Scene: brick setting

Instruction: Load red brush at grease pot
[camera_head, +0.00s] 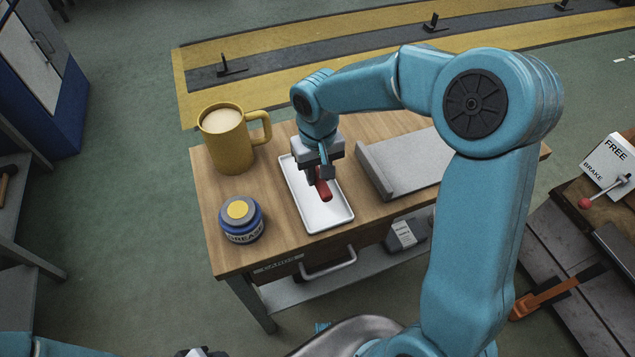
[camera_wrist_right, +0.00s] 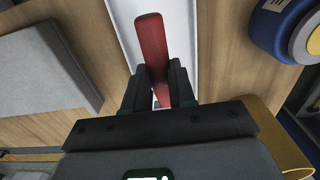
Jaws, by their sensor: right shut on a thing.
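The red brush (camera_head: 324,188) is at the white tray (camera_head: 335,219) on the wooden workbench. My right gripper (camera_head: 321,174) points down over the tray and is shut on the red brush. In the right wrist view the brush's red handle (camera_wrist_right: 152,45) sticks out between the fingers (camera_wrist_right: 158,85), above the white tray. I cannot tell whether the brush still touches the tray; its bristles are hidden. The blue grease pot (camera_head: 242,233) with a yellow disc on top stands left of the tray, apart from the gripper. Only a cut-off piece of my left gripper (camera_head: 200,352) seems to show at the bottom edge.
A yellow mug (camera_head: 228,150) with a pale drink stands behind the grease pot. A grey metal plate (camera_head: 400,168) with a raised edge lies right of the tray. Bare wood (camera_head: 278,238) lies between pot and tray. A "FREE BRAKE" sign (camera_head: 608,165) stands far right.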

